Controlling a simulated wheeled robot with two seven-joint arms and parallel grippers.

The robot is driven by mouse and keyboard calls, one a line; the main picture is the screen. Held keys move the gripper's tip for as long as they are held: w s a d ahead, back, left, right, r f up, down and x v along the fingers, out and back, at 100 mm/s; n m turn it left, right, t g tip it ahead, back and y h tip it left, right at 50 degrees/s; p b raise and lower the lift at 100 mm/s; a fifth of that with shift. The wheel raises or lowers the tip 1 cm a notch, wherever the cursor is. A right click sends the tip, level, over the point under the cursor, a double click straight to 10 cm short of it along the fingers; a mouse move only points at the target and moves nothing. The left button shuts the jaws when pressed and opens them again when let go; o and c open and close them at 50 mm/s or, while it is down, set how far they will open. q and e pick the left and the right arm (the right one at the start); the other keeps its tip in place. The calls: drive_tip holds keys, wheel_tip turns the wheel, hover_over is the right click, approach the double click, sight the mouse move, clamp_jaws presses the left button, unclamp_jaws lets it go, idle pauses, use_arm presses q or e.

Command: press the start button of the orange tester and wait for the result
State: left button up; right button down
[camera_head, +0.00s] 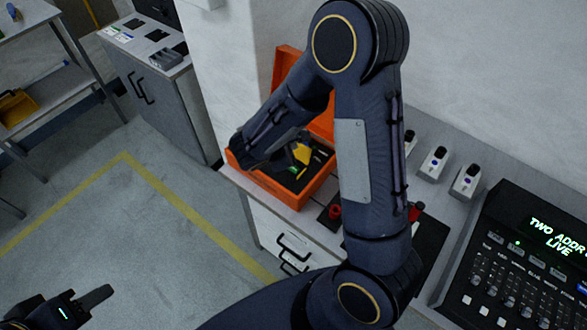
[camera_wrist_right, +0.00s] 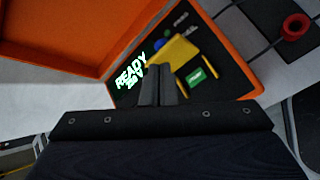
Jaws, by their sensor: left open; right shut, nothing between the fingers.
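The orange tester (camera_head: 297,197) is an open case on the bench, with its lid raised. It also shows in the right wrist view (camera_wrist_right: 50,35). Its dark panel carries a lit display (camera_wrist_right: 131,73) reading "READY", with a smaller, unclear second line. A green button (camera_wrist_right: 196,77) with small unreadable lettering sits beside a yellow part (camera_wrist_right: 178,56). My right gripper (camera_wrist_right: 158,70) is shut and empty, its fingertips over the panel between display and green button; contact cannot be told. The right arm hides part of the case in the head view. My left gripper (camera_head: 75,308) is open, low at the left.
A red ring-shaped part (camera_head: 335,211) lies right of the case. A black console (camera_head: 520,270) reading "TWO ADDR LIVE" stands at the right, near several white devices (camera_head: 467,182) with black tops. A grey cabinet (camera_head: 155,95) stands at the back left. The floor at the left is clear.

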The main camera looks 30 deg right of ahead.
drive_tip(key=b, duration=0.5)
hover_over(291, 172)
wheel_tip(291, 172, down, 7)
drive_tip(key=shift+f, duration=0.15)
drive_tip(key=shift+f+b, duration=0.15)
drive_tip(key=shift+b, duration=0.2)
idle(1.3)
drive_tip(key=shift+f+b, duration=0.4)
drive_tip(key=shift+b, duration=0.3)
drive_tip(key=shift+f+b, duration=0.35)
drive_tip(key=shift+b, duration=0.15)
idle(0.4)
drive_tip(key=shift+r+p, duration=0.4)
drive_tip(key=shift+r, duration=0.4)
